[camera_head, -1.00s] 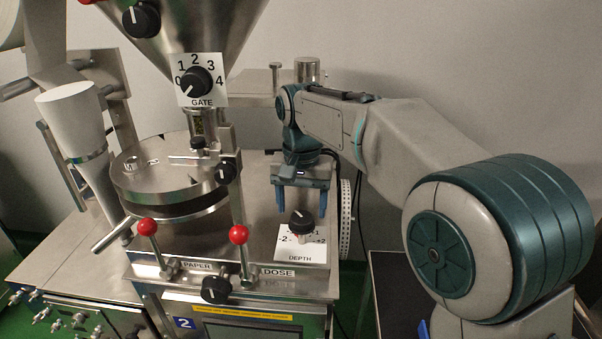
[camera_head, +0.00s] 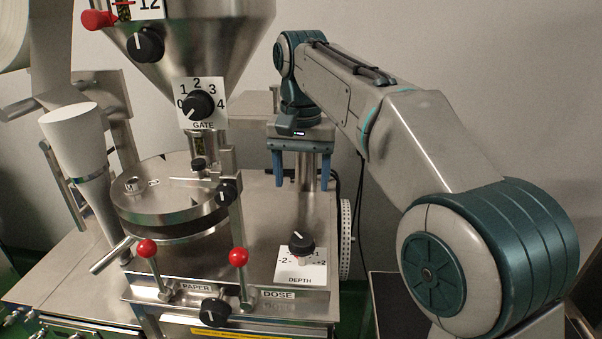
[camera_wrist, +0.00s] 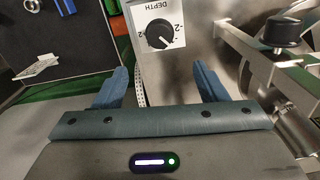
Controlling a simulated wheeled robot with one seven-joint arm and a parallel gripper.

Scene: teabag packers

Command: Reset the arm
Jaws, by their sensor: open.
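My gripper (camera_head: 302,186) hangs above the back right of the steel machine top, its two blue fingers pointing down and spread apart. Nothing is between them. The black DEPTH knob (camera_head: 301,244) on its white scale plate (camera_head: 300,268) stands below and in front of the gripper, apart from it. In the wrist view the open fingers (camera_wrist: 161,88) show, and the DEPTH knob (camera_wrist: 160,34) lies beyond them, between their lines. Its pointer is toward the negative side of the scale in that view.
A steel hopper (camera_head: 205,45) with a GATE knob (camera_head: 198,105) stands left of my gripper. A round lidded drum (camera_head: 165,190) and two red-balled levers (camera_head: 238,257) are at the left and front. A white perforated wheel (camera_head: 345,240) is at the machine's right side.

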